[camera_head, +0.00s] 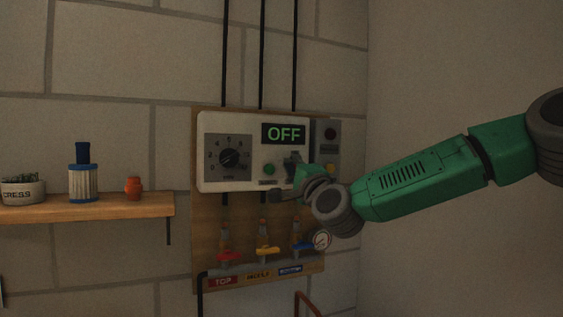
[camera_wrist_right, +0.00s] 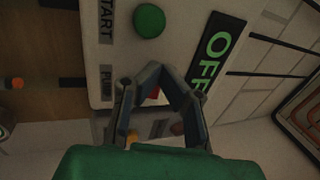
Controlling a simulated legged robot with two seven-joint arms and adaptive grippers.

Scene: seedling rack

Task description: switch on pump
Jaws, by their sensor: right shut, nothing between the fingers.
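The white pump control box (camera_head: 215,180) hangs on a wooden board on the wall. Its display (camera_head: 283,133) reads OFF in green letters. A green button (camera_head: 268,169) sits below the display; in the wrist view this green button (camera_wrist_right: 149,20) is beside a START label and uncovered. My right gripper (camera_head: 292,167) is at the lower right of the box, covering part of its face. In the wrist view my right gripper (camera_wrist_right: 165,70) is shut and empty, apart from the green button. A red part (camera_wrist_right: 156,95) shows behind the fingers, mostly hidden. My left gripper is not in view.
A dial (camera_head: 229,157) is on the box's left. A grey box (camera_head: 328,150) with a dark red and a yellow button adjoins its right. Valves with red, yellow and blue handles (camera_head: 265,251) are below. A wooden shelf (camera_head: 90,211) is at left.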

